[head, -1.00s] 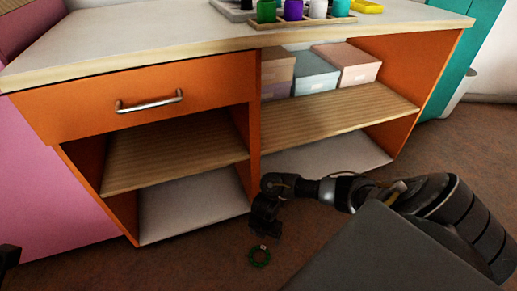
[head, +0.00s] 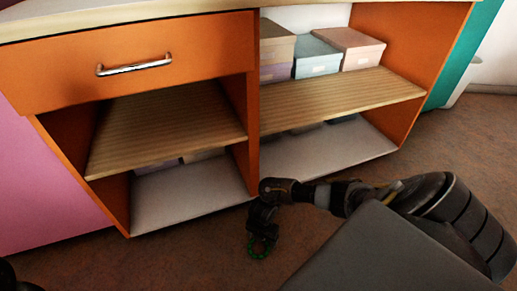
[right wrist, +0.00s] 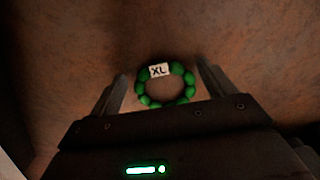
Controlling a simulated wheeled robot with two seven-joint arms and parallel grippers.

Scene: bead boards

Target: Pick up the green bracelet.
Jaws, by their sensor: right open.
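The green bracelet (head: 258,252) is a ring of round green beads lying on the brown floor in front of the orange cabinet. In the right wrist view the bracelet (right wrist: 148,100) shows a white tag marked XL at its upper left. My right gripper (head: 262,243) is low over the bracelet and partly covers it in the head view. In the right wrist view the right gripper (right wrist: 160,82) is open, with one finger on each side of the bracelet and gaps between. My left gripper is not clearly seen; only a dark part of my body shows at the lower left.
The orange cabinet (head: 255,130) with a drawer and open shelves stands just behind the bracelet. Several boxes (head: 316,55) sit on its right shelf. The floor (head: 190,260) around the bracelet is clear. A teal panel (head: 470,50) stands at the right.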

